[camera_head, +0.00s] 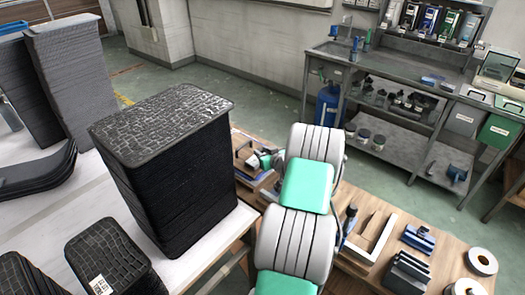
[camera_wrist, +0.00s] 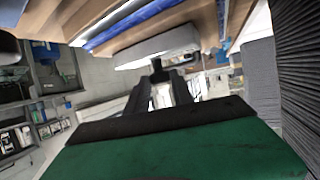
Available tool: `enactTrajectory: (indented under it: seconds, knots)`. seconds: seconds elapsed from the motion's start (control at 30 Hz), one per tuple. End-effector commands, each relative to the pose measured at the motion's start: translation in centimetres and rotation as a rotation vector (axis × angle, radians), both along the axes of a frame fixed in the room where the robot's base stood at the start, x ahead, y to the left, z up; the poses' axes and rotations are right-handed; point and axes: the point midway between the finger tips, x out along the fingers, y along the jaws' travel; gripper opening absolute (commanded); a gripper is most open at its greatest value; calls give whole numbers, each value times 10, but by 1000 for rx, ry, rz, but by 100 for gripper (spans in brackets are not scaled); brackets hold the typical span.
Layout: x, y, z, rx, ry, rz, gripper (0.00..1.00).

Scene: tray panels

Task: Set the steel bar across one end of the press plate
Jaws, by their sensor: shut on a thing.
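In the wrist view, the fingers of my gripper (camera_wrist: 160,78) are shut on the steel bar (camera_wrist: 150,50), a pale grey bar lying crosswise at their tips. The bar is close to wooden surfaces and a long blue strip at the top of that view. Whether it touches them I cannot tell. In the head view, my arm covers much of the work table, and I cannot make out the bar or the fingertips clearly. I cannot identify the press plate with certainty in either view.
A tall stack of black tray panels (camera_head: 175,165) stands left of my arm on a white table (camera_head: 110,180). The wooden work table (camera_head: 448,262) holds a pale angled frame (camera_head: 372,250), dark-and-blue tools (camera_head: 419,238), a black slotted rack (camera_head: 405,272) and white rolls (camera_head: 482,262).

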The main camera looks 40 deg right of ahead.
Motion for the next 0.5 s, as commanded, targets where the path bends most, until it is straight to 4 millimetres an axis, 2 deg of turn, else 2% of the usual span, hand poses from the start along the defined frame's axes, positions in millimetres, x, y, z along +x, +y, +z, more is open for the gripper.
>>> enactTrajectory:
  seconds: [0.27,0.3,0.5]
  knots:
    - [0,0,-3,-2,-2,-1,0]
    - [0,0,-3,0,0,0,31]
    - [0,0,-3,1,1,0,47]
